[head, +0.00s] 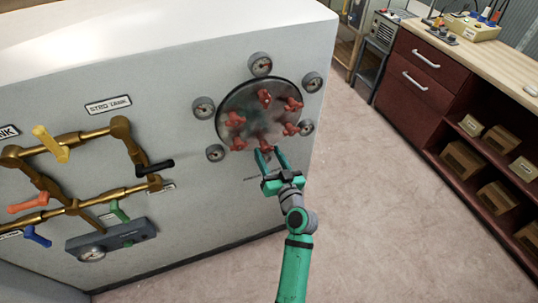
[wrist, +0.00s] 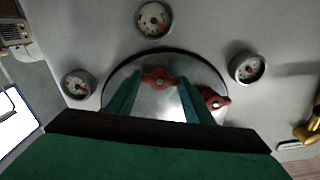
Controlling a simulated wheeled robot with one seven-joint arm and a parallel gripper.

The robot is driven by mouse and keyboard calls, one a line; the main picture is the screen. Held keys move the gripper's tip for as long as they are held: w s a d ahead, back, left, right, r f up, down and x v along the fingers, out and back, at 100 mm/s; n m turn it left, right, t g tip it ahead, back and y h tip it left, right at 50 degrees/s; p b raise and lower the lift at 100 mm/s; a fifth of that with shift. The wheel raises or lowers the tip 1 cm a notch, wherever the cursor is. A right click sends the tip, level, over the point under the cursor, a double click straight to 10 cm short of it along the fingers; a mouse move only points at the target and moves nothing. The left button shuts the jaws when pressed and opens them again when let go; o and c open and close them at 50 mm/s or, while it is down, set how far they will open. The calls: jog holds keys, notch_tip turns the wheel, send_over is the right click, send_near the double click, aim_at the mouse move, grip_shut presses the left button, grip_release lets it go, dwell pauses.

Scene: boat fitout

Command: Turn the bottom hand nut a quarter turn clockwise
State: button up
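A round metal plate (head: 250,112) on the white wall panel carries several red hand nuts. The bottom hand nut (head: 264,143) sits at the plate's lower edge; it also shows in the wrist view (wrist: 160,79), lying roughly crosswise there. My gripper (head: 269,153) reaches up to it from below. Its two green fingers (wrist: 160,85) stand apart, with the nut between their tips as seen in the wrist view. I cannot tell whether either finger touches the nut. Another red hand nut (wrist: 214,99) shows just right of the fingers in the wrist view.
Several round gauges, one at the top (head: 260,64), ring the plate. Brass pipes with coloured valve handles (head: 52,143) and a blue-grey gauge box (head: 110,240) are on the panel's left. A dark red cabinet (head: 430,75) with shelves stands right, across open floor (head: 385,200).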

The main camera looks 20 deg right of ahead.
jog(key=shift+r+m, duration=0.1)
jog(key=shift+m, duration=0.3)
dwell(0.5)
jog(key=m, duration=0.9)
jog(key=shift+m, duration=0.3)
jog(key=shift+d+m, duration=0.1)
jog(key=shift+m, duration=1.6)
jog(key=shift+m, duration=0.3)
jog(key=o, duration=1)
jog(key=shift+o, duration=0.2)
jog(key=s, duration=1.1)
jog(key=shift+d, duration=0.15)
